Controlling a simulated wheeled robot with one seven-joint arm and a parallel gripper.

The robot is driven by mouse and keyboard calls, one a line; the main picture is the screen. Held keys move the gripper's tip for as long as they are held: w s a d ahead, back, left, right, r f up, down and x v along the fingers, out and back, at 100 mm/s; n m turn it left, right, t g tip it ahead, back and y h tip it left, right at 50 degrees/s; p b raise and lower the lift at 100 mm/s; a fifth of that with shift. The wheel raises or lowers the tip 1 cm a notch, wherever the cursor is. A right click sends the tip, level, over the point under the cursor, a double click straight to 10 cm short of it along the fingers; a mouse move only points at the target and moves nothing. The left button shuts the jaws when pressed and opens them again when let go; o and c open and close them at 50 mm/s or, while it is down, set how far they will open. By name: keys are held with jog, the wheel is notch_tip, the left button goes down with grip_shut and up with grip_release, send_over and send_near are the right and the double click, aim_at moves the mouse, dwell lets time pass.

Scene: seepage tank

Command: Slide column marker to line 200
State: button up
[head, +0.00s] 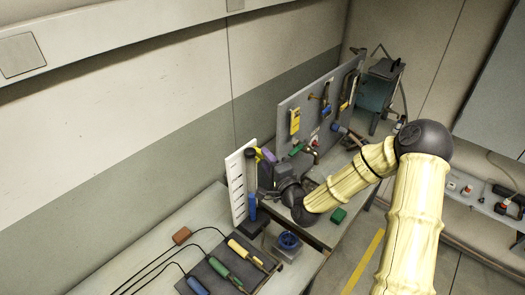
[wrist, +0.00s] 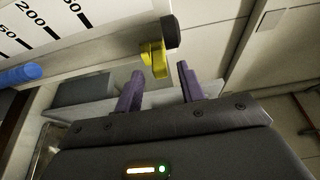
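The column marker is a yellow piece with a dark knob. It shows near the top of the white scale board (head: 237,185) in the head view. In the wrist view the marker (wrist: 153,58) lies just ahead of my gripper (wrist: 160,72), between the lines of its two purple fingers. The fingers are apart, and I see no contact with the marker. In the wrist view the scale (wrist: 45,20) reads 200 in the upper left, with partly cut-off numbers ending in 50 on both sides. The marker is to the right of these numbers, beyond the 200 line.
A blue cylinder (wrist: 20,75) lies along the scale; its lower part (head: 252,208) shows in the head view. Blue, green and yellow-handled tools (head: 222,268) lie on a dark mat at the front. A grey tool panel (head: 315,110) stands behind my arm. A green block (head: 338,215) sits nearby.

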aim_at(257, 156)
jog(key=shift+p+x, duration=0.55)
jog(key=shift+x, duration=1.3)
grip_shut()
